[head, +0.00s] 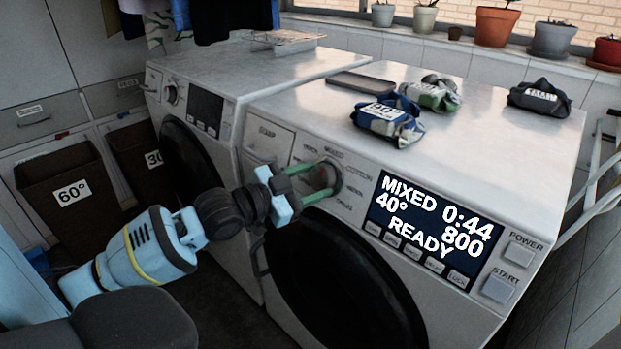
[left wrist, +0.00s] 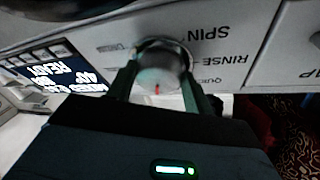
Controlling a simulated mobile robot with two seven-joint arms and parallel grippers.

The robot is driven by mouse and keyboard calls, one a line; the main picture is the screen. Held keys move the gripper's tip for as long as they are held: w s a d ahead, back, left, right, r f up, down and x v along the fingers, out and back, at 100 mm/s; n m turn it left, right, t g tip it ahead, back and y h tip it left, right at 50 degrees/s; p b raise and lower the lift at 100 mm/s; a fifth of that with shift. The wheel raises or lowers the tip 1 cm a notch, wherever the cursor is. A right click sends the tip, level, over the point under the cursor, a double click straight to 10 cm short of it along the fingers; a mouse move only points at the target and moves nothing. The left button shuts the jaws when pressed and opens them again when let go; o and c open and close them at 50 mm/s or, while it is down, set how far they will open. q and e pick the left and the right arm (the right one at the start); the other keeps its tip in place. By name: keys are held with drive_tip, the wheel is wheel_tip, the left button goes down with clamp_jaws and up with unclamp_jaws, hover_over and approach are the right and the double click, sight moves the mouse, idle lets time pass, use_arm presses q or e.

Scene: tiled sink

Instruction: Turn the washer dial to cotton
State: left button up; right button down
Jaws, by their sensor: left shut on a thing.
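The washer dial (head: 326,175) is a round knob on the front panel of the nearer washer (head: 470,120). Program labels ring it, with MIXED above and COTTON to its upper right. My left gripper (head: 318,181) is shut on the dial, one green finger on each side. In the left wrist view, the dial (left wrist: 160,77) sits between the fingers, with a red mark on its face; SPIN, RINSE and QUICK labels appear upside down beside it. The washer display (head: 428,219) reads MIXED, 40°, 0:44, 800, READY. My right gripper is not in view.
POWER (head: 519,253) and START (head: 498,289) buttons are right of the display. A round dark door (head: 345,285) lies below the dial. A second washer (head: 190,110) stands to the left. Bundled cloths (head: 388,121) lie on top. Labelled baskets (head: 70,190) stand far left.

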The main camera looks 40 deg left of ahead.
use_arm(q)
drive_tip(key=shift+a+r+m+g+h+p, duration=0.15)
drive_tip(key=shift+m+p, duration=0.1)
drive_tip(key=shift+m, duration=0.3)
drive_tip(key=shift+d+r+m+g+h+p, duration=0.15)
drive_tip(key=shift+m+p, duration=0.1)
drive_tip(key=shift+m, duration=0.3)
drive_tip(key=m+p, duration=0.1)
drive_tip(key=m+g+p, duration=0.1)
drive_tip(key=m, duration=0.1)
drive_tip(key=shift+a+m+h, duration=0.2)
drive_tip(key=shift+m+h, duration=0.1)
drive_tip(key=shift+h, duration=0.1)
drive_tip(key=shift+m, duration=0.3)
drive_tip(key=o, duration=1)
drive_tip(key=shift+w+f, duration=0.1)
